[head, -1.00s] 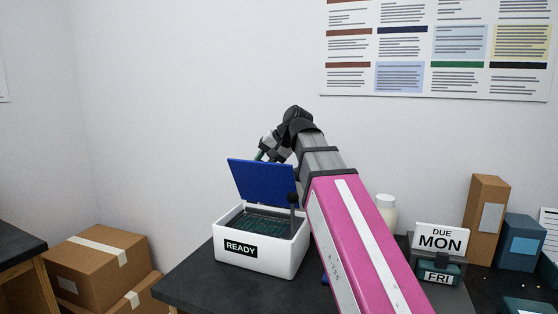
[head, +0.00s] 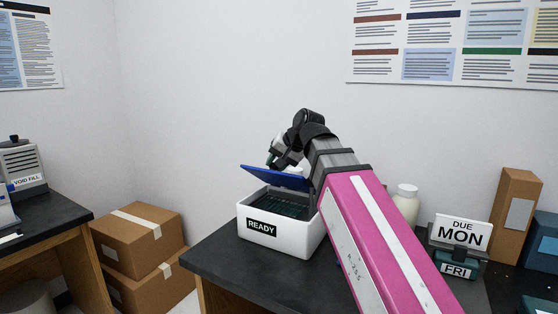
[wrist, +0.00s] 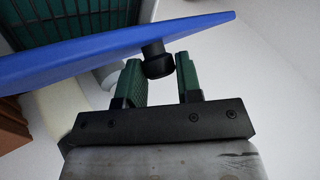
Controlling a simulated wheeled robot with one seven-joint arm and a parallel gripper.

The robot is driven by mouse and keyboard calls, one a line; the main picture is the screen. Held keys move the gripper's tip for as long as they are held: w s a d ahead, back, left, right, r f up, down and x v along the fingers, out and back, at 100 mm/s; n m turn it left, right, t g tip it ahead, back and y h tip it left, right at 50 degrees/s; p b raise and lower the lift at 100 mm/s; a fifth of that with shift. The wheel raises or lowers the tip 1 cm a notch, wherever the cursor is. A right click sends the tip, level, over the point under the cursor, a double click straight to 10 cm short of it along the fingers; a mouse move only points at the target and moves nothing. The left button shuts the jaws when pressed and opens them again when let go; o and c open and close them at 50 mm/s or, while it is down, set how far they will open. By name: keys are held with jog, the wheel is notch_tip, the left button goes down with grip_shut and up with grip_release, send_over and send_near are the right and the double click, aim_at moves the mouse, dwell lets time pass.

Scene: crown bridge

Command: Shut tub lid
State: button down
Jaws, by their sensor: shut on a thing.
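The white tub (head: 290,238) marked READY stands on the dark bench. Its blue lid (head: 277,179) is partly open, hinged up at a low slant over the tub, with dark green contents showing inside. In the wrist view the lid (wrist: 110,45) crosses the picture, with a black knob (wrist: 157,62) on its outer face. My gripper (wrist: 160,78) has its green fingers on either side of this knob and is shut on it.
My arm reaches over the right part of the bench (head: 215,265). To the right stand a white bottle (head: 405,203), a DUE MON sign (head: 459,234) and a cardboard box (head: 515,205). Cardboard boxes (head: 138,235) are stacked on the floor at left.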

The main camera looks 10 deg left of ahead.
jog(key=shift+s+a, duration=0.15)
jog(key=shift+s, duration=0.1)
jog(key=c, duration=0.8)
grip_release()
jog(key=v, duration=1)
jog(key=shift+s+d+r, duration=0.15)
jog(key=shift+d+r, duration=0.1)
